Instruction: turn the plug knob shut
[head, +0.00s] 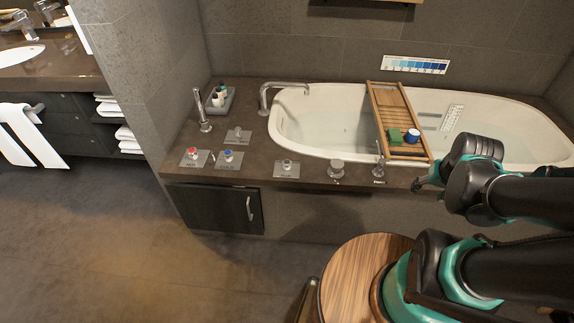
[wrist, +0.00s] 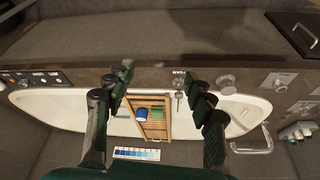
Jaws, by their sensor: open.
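Several controls line the brown tub deck's front, and their labels are too small to read surely, so I cannot tell which is the plug knob. A small knob on a square grey plate (head: 287,168) stands near the tub's left end; this plate also shows in the wrist view (wrist: 278,80). To its right are a round knob (head: 336,168), also in the wrist view (wrist: 226,82), and an upright lever (head: 379,166), seen between my fingers in the wrist view (wrist: 180,88). My gripper (head: 428,180) is open and empty near the deck's front edge, right of the lever, touching no control.
Red-topped (head: 194,153) and blue-topped (head: 228,156) knobs sit farther left. A curved spout (head: 284,88), hand shower (head: 201,110) and bottle tray (head: 220,103) stand behind. A wooden rack (head: 378,95) crosses the tub (head: 330,150). A round wooden stool (head: 350,280) stands in front.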

